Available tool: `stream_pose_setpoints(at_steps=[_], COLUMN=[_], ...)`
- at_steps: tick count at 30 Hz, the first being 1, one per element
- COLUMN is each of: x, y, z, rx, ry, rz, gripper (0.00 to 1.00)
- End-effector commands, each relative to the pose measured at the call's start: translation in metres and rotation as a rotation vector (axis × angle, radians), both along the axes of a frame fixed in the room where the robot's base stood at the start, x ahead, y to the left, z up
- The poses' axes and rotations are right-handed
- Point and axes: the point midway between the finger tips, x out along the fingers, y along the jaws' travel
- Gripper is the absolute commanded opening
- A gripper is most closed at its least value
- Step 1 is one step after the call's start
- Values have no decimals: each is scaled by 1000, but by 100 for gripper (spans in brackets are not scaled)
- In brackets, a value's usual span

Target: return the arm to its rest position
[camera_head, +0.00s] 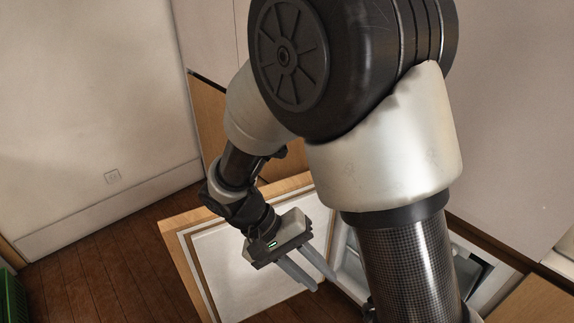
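My arm fills the middle and right of the head view, bent at a large dark joint. My gripper (325,284) points down and to the right at the lower middle. Its two grey fingers stand apart with a gap between them, and I see nothing held there. It hangs in front of an open wood-edged door (213,268) with a pale inner panel. I cannot tell whether the fingers touch the door or the opening beside it.
A pale appliance or cabinet interior (350,262) shows beside the door, partly hidden by my arm. A green slatted object (12,299) stands at the lower left edge. The wooden floor (110,262) at left looks clear, up to the wall (95,110) with an outlet.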

Motion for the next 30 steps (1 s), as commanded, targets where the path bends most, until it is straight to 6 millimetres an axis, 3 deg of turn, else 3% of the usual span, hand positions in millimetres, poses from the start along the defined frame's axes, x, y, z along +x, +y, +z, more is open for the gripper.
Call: stream_pose_setpoints(at_steps=[1,3,15,18,22,30], x=[2,2,-17,-24,-30,-33], y=[-8,-17,-67,-75,-81,-84], z=[36,69,240,270,294,303], rx=[74,172,603,650,674,681], ry=[-25,-52,-411,-516,-615,-663], rz=[-27,-45,1,39,83,110], gripper=[27,27,27,27,27,27])
